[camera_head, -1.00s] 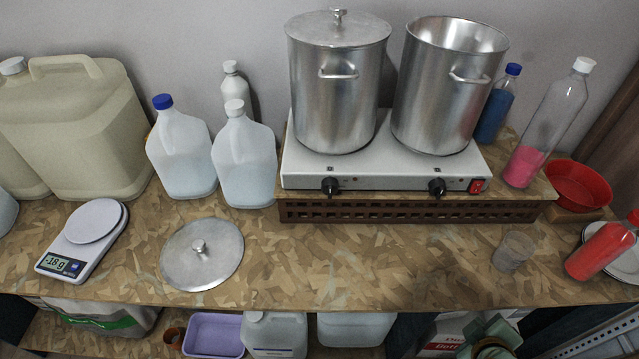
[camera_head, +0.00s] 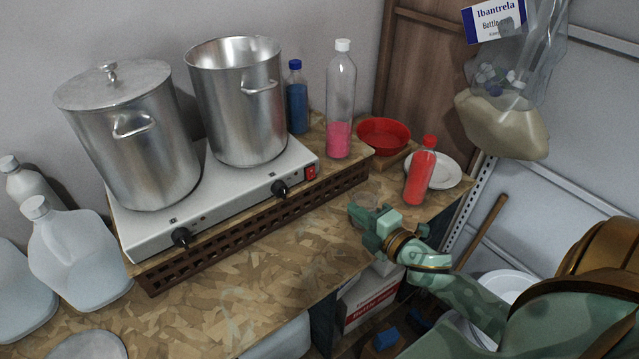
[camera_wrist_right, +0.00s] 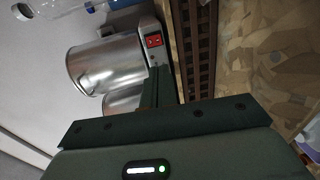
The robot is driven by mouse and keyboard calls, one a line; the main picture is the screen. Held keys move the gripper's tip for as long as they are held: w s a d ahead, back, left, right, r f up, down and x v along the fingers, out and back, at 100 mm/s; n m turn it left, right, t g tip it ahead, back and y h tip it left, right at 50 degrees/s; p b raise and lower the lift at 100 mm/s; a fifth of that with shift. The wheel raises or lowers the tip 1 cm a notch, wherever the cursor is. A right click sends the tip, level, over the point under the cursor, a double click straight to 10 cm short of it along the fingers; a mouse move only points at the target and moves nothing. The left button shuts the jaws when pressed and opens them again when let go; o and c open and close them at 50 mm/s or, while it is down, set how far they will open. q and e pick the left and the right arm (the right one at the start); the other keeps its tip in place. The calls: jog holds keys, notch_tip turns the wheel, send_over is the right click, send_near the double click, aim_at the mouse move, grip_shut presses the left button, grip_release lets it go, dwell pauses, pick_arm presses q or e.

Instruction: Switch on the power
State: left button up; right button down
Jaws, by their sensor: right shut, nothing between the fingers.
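The white double hot plate (camera_head: 215,205) stands on a slatted wooden riser (camera_head: 262,232), with a lidded steel pot (camera_head: 135,140) and an open steel pot (camera_head: 238,110) on it. Its small red power switch (camera_head: 310,173) is at the right end of the front panel, beyond two black knobs (camera_head: 280,188). The switch also shows in the right wrist view (camera_wrist_right: 154,40), just beyond the fingertips. My right gripper (camera_head: 362,213) is shut and empty, right of and in front of the switch and apart from it. The switch position is too small to tell. My left gripper is out of view.
A red bottle (camera_head: 420,175), a red bowl (camera_head: 383,135) and a white plate (camera_head: 446,172) stand to the right. The wooden worktop (camera_head: 250,290) is clear in front of the riser.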

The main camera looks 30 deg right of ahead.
aim_at(312, 179)
jog(key=w, duration=0.4)
jog(key=w+f, duration=0.1)
jog(key=w, duration=0.3)
jog(key=w+a, duration=0.1)
jog(key=w, duration=0.3)
jog(key=shift+w+f, duration=0.25)
jog(key=shift+w, duration=0.05)
jog(key=shift+w+f, duration=0.15)
jog(key=shift+w, duration=0.45)
jog(key=shift+w, duration=0.1)
jog(key=shift+f, duration=0.1)
